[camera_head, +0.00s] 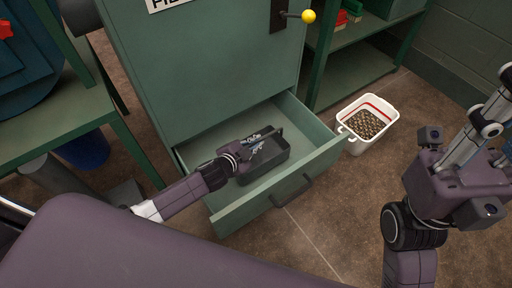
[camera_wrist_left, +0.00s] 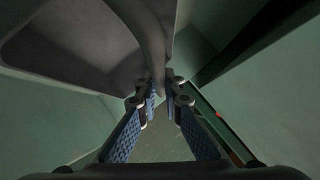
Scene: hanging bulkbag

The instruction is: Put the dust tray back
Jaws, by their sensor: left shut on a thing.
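The dust tray (camera_head: 270,171) is a dark grey open box with a handle, inside the pulled-out green drawer (camera_head: 328,155) at the bottom of the green cabinet. My left gripper (camera_head: 255,143) reaches over the drawer and is shut on the tray's handle. In the left wrist view the grey tray (camera_wrist_left: 75,50) fills the upper left, and its handle runs down between the blue-padded fingers (camera_wrist_left: 160,98). Whether the tray rests fully on the drawer floor is hidden. My right gripper (camera_head: 488,110) is at the right edge, partly cut off, apart from the drawer.
A white bucket (camera_head: 354,145) of small brownish pieces stands on the floor right of the drawer. A yellow-knobbed lever (camera_head: 308,16) is on the cabinet (camera_head: 205,75). Green shelving (camera_head: 350,80) stands at right, a green bench (camera_head: 75,120) at left. Floor before the drawer is clear.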

